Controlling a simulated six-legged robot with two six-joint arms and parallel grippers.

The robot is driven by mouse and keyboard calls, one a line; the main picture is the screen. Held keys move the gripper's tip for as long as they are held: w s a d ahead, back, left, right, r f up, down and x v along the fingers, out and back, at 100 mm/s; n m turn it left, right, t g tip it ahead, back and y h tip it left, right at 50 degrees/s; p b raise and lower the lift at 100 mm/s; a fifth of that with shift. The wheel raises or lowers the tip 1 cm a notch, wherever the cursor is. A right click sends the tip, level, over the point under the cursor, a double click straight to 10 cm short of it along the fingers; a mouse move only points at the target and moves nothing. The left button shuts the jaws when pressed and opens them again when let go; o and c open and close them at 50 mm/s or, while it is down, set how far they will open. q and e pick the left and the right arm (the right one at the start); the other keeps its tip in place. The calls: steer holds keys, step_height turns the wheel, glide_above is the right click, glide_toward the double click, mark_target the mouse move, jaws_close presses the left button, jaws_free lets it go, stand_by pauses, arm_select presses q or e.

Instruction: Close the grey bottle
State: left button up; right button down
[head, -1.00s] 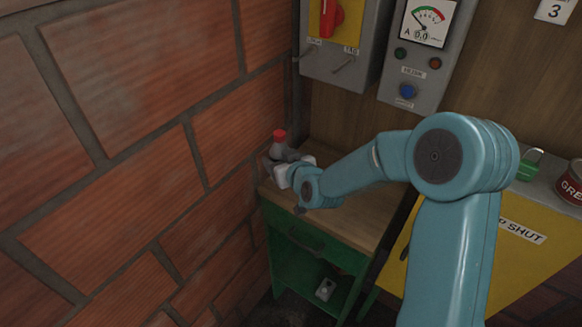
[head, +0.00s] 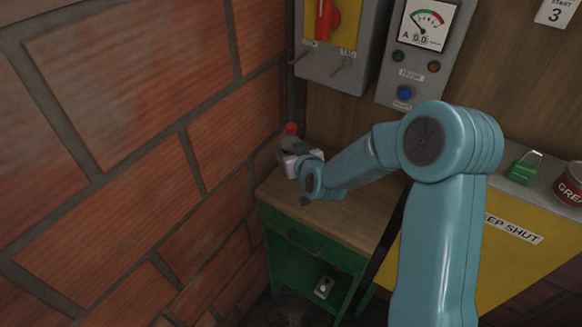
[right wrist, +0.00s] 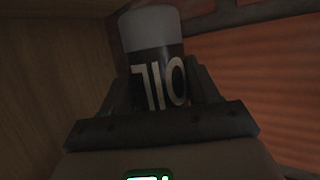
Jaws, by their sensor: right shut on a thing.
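The grey bottle (head: 289,141) shows in the head view at the back left, above the wooden top. A red top (head: 291,128) shows at its upper end. My right gripper (head: 287,150) is shut on the bottle's body and hides much of it. In the right wrist view the bottle (right wrist: 154,32) stands between the two fingers (right wrist: 158,82). Its dark label reads OIL upside down, with a pale grey band above it in the picture. The red top is not visible there. I cannot tell whether the bottle touches the wooden top. My left gripper is not in view.
The wooden top (head: 350,212) of the green cabinet (head: 307,250) is clear in front. A brick wall (head: 130,150) stands close on the left. A switch box (head: 337,55) and a meter panel (head: 412,62) hang behind. A green padlock (head: 523,170) and a red tin (head: 570,184) are at right.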

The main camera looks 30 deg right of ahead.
steer(key=shift+w+f, duration=0.1)
steer(key=shift+f, duration=0.35)
steer(key=shift+a, duration=0.1)
step_height(320, 180, down, 4)
steer(key=shift+f+p, duration=0.15)
steer(key=shift+p, duration=0.2)
steer(key=shift+f, duration=0.1)
steer(key=shift+c, duration=1.3)
jaws_free()
